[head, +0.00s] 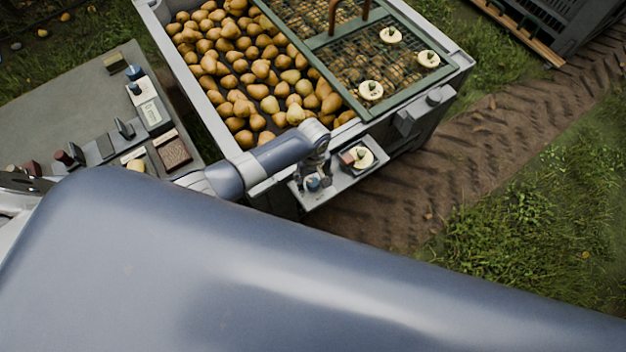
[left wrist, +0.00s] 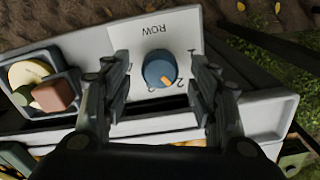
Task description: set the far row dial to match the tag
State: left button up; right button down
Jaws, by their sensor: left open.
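The blue row dial (left wrist: 158,68) sits on a white plate marked ROW, upside down in the left wrist view. Its orange pointer is directed to the lower right, close to a printed 2; other numerals are partly hidden or unclear. My left gripper (left wrist: 165,92) is open, with one finger on each side of the dial, apparently apart from it. In the head view the dial (head: 313,184) shows small and blue on the bin's side shelf, below my left gripper (head: 318,168).
A small tray (left wrist: 68,97) beside the dial holds a cut pear piece and a brown block. The large bin (head: 228,140) holds many pears, partly under a green mesh frame (head: 360,107). The left table (head: 60,105) carries blocks and knobs. A dirt track runs at right.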

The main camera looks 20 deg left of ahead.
pick_arm(q)
jog(key=shift+f, duration=0.6)
jog(key=c, duration=1.1)
